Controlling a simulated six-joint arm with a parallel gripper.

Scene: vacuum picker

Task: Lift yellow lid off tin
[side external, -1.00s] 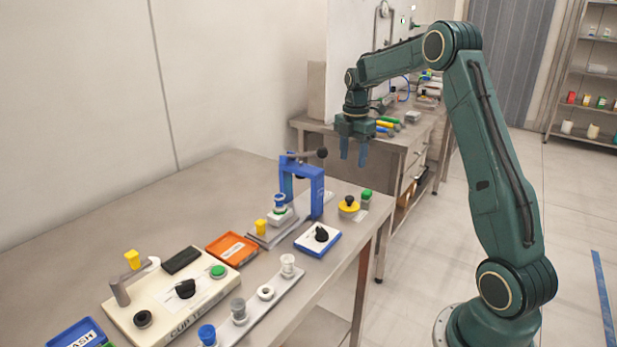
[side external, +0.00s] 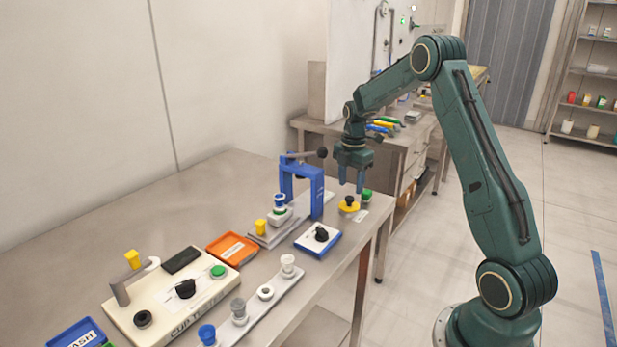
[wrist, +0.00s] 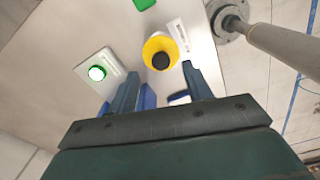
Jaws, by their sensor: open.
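The yellow lid (side external: 349,207) with a black knob sits on a low tin near the table's right end. The tin's body is mostly hidden beneath it. In the wrist view the yellow lid (wrist: 150,46) shows as a yellow disc with the black knob (wrist: 161,61) at its lower middle. My gripper (side external: 350,188) points down just above the lid, with its blue fingers apart and nothing between them. In the wrist view my gripper (wrist: 161,80) has one finger on each side of the knob's line, and no contact shows.
A green-topped item (side external: 367,195) stands close behind the lid, to the right. A blue press frame (side external: 316,192) rises to the left, with a blue-edged box with a black dial (side external: 319,238) in front. The table's edge is close on the right.

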